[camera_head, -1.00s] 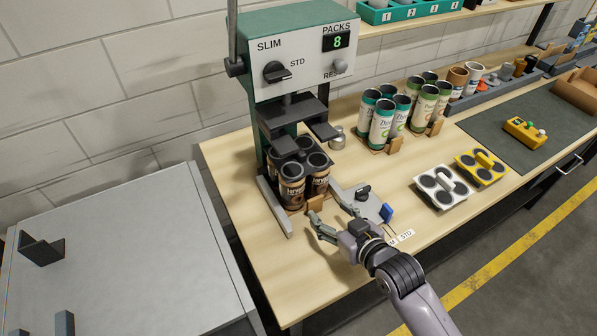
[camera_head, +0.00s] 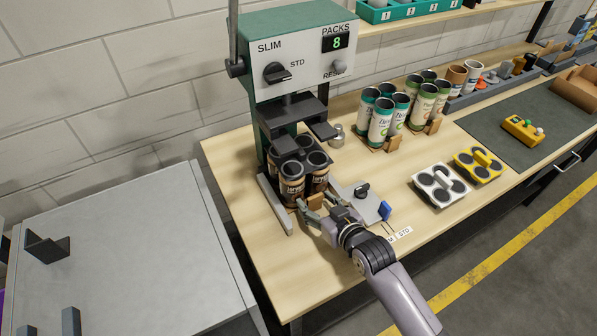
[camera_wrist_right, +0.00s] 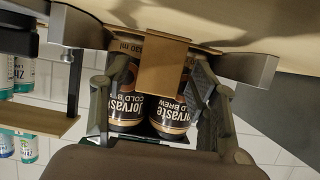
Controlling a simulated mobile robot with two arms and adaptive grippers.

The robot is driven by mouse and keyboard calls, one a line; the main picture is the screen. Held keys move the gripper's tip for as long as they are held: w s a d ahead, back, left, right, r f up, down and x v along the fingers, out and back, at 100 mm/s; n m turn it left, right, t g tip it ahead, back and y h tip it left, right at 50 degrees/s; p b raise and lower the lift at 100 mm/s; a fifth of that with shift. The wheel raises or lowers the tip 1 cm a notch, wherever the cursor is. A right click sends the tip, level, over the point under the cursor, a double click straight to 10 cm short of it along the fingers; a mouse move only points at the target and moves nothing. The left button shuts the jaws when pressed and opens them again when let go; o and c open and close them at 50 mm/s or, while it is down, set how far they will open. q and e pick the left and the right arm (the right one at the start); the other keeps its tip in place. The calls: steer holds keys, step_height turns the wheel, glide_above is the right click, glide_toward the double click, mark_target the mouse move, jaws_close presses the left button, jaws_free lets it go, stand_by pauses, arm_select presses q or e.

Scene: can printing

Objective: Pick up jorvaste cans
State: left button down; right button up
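A pack of brown jorvaste cold brew cans (camera_head: 291,188) with dark tops stands upright under the green machine's (camera_head: 300,35) black head, in a cluster. A tan tab (camera_head: 316,202) is at the front of the pack. My right gripper (camera_head: 316,207) is right in front of the pack. In the right wrist view, two jorvaste cans (camera_wrist_right: 126,106) show behind the tan tab (camera_wrist_right: 163,65), between the spread fingers of my right gripper (camera_wrist_right: 160,105). The gripper is open; whether a finger touches a can is not clear. My left gripper is not in view.
Grey guide rails (camera_head: 274,205) flank the pack. A grey plate with a blue tab (camera_head: 385,210) lies right of my gripper. Green-white can packs (camera_head: 380,125), a white tray (camera_head: 440,188) and a yellow tray (camera_head: 479,166) stand further right. A grey cabinet (camera_head: 130,250) is at left.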

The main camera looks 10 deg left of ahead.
steer(key=c, duration=1.1)
steer(key=shift+o, duration=0.2)
